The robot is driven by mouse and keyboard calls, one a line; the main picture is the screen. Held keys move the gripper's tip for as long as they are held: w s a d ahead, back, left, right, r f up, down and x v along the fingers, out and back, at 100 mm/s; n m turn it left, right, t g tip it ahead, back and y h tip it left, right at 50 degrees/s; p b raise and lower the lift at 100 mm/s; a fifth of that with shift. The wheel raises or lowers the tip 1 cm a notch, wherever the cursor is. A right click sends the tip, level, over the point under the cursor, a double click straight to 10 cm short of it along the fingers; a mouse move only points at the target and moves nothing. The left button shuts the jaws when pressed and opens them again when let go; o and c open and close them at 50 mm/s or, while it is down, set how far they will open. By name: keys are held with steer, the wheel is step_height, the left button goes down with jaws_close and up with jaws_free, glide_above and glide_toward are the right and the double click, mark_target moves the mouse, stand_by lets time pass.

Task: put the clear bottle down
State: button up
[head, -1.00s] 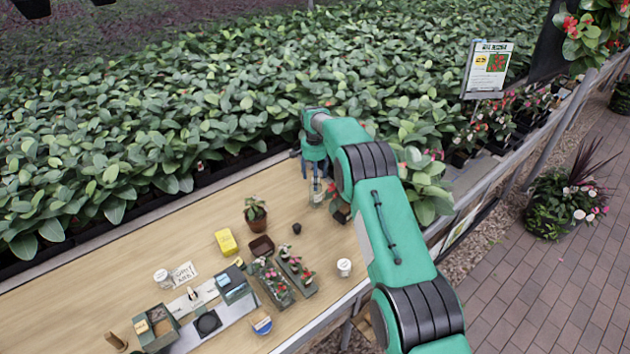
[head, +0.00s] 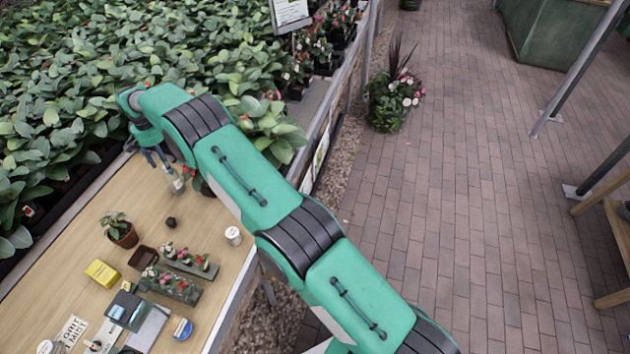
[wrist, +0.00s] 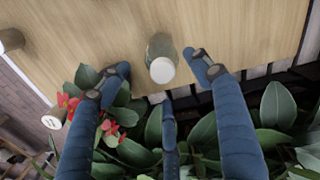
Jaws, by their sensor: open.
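The clear bottle (wrist: 160,46) with a white cap stands on the wooden table (wrist: 90,45) near its planted edge. In the head view, the bottle (head: 175,181) is at the table's far end, just below and right of my gripper (head: 157,160). In the wrist view, my gripper (wrist: 158,68) has its blue fingers spread apart, with visible gaps to the bottle. The fingers are open and hold nothing.
Dense leafy plants (head: 60,90) border the table's far side. Red flowers (wrist: 112,127) are close to the fingers. A potted plant (head: 119,229), a small dark pot (head: 171,223) and a white cup (head: 233,236) stand nearby. Bare wood surrounds the bottle on the table side.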

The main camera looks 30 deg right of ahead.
steer(key=s+d+r, duration=0.3)
steer(key=d+r, duration=0.1)
steer(key=r, duration=0.4)
steer(key=s+d+r+n+t, duration=0.1)
steer(key=s+d+r, duration=0.15)
steer(key=r, duration=0.65)
steer(key=s+d+r, duration=0.2)
steer(key=d+r, duration=0.2)
steer(key=r, duration=0.4)
steer(key=s+d+r+n+t, duration=0.1)
steer(key=s+d+r, duration=0.4)
steer(key=s+r, duration=0.3)
steer(key=s+d+r+t, duration=0.1)
steer(key=s+d+r, duration=0.4)
steer(key=s+r, duration=0.3)
steer(key=s+d+r, duration=0.2)
steer(key=s, duration=0.4)
steer(key=s+d+r, duration=0.1)
steer(key=s+d, duration=0.2)
steer(key=s, duration=0.3)
steer(key=s+d+f, duration=0.2)
steer(key=s, duration=0.8)
steer(key=s+d+f+n+t, duration=0.1)
steer(key=s+d+f, duration=0.1)
steer(key=s, duration=0.8)
steer(key=s+d+f+n+t, duration=0.1)
steer(key=s+d+f, duration=0.1)
steer(key=s, duration=0.8)
steer(key=shift+s+d, duration=0.2)
steer(key=shift+d, duration=0.15)
